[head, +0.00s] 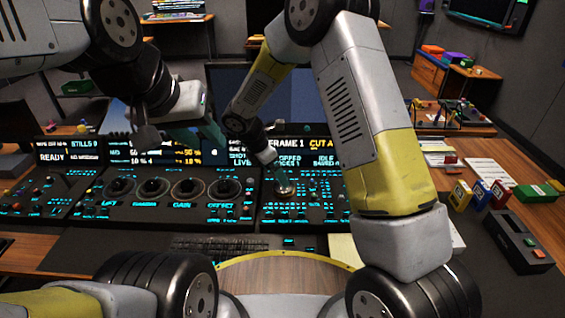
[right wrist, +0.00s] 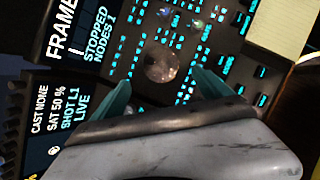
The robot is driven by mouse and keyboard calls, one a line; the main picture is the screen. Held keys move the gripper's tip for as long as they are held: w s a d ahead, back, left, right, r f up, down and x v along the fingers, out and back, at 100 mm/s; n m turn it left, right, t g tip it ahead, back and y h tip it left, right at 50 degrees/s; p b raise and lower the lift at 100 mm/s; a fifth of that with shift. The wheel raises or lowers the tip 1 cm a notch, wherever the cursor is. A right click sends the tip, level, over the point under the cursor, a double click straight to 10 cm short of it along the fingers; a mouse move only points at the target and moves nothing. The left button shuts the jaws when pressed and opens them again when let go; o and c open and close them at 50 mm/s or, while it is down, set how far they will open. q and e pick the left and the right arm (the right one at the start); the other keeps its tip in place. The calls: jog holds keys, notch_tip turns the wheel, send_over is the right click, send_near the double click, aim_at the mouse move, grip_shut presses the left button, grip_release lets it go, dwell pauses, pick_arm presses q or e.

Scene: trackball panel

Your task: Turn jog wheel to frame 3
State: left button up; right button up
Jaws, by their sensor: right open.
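A round silvery wheel or ball (head: 284,188) sits in the right control panel (head: 318,212), under a display (head: 300,150) reading FRAME 1. In the right wrist view the wheel (right wrist: 162,67) lies between and just beyond the two teal fingers of my right gripper (right wrist: 161,80), which is open. In the head view my right gripper (head: 268,158) is just above and left of the wheel, partly over the display. I cannot tell whether it touches the wheel. My left gripper (head: 205,134) hangs in front of the middle display; its finger gap is unclear.
The middle panel has several large dark knobs (head: 189,188). A keyboard (head: 225,246) lies in front of it. Coloured boxes (head: 480,194) and a black device (head: 516,240) stand at the right. A yellow notepad (right wrist: 275,28) lies beside the panel in the right wrist view.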

jog(key=x, duration=0.7)
jog(key=shift+d+f, duration=0.1)
jog(key=shift+f, duration=0.2)
jog(key=c, duration=1.4)
jog(key=shift+m, duration=0.3)
jog(key=shift+o, duration=0.2)
jog(key=m+g, duration=0.1)
jog(key=m, duration=0.1)
jog(key=m+g, duration=0.1)
jog(key=m, duration=0.2)
jog(key=shift+w+h, duration=0.25)
jog(key=shift+h, duration=0.15)
jog(key=m+g, duration=0.1)
jog(key=m, duration=0.2)
jog(key=m+g, duration=0.1)
jog(key=m, duration=0.2)
jog(key=shift+w+y, duration=0.15)
jog(key=shift+y, duration=0.15)
jog(key=shift+g, duration=0.3)
